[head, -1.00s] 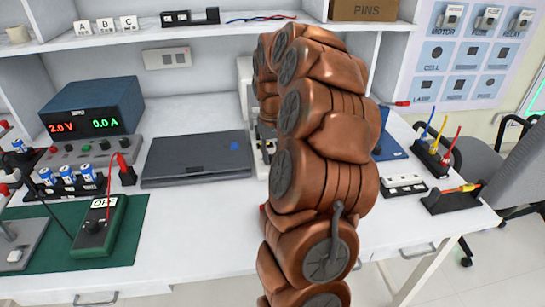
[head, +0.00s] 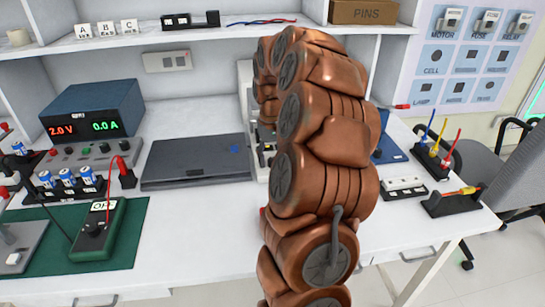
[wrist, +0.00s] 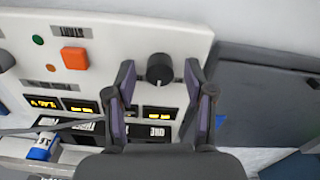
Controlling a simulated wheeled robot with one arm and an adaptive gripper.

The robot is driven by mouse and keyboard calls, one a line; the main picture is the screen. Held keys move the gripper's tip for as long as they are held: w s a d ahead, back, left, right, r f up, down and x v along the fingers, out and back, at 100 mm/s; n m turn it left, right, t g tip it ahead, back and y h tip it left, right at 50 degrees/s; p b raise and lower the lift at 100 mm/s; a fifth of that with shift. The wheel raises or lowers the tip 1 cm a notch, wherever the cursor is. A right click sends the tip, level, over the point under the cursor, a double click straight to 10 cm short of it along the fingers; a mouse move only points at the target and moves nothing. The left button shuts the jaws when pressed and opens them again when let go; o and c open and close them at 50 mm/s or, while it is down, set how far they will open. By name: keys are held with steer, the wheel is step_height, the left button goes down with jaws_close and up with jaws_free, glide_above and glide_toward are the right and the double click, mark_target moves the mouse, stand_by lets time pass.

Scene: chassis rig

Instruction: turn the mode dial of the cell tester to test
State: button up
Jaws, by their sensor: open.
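The cell tester appears to be the pale panel (wrist: 115,42) in the wrist view, with upside-down lettering. Its black round dial (wrist: 160,68) sits near the panel edge, with a small light mark on it; I cannot tell which mode it marks. My gripper (wrist: 160,77) is open, its two dark fingers on either side of the dial, with gaps between. I cannot tell whether the tips reach its height. In the head view my copper arm hides the gripper and most of a pale device (head: 245,85) right of a dark flat case.
An orange button (wrist: 75,56), a green light (wrist: 37,40) and dark windows with yellow lettering (wrist: 160,112) share the panel. A blue cell (wrist: 42,146) lies at lower left. The dark flat case (head: 190,165) is close beside the panel. A power supply (head: 95,108) stands far left.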

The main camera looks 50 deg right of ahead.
mark_target(272, 158)
step_height(272, 158, up, 12)
stand_by(0.7)
stand_by(0.5)
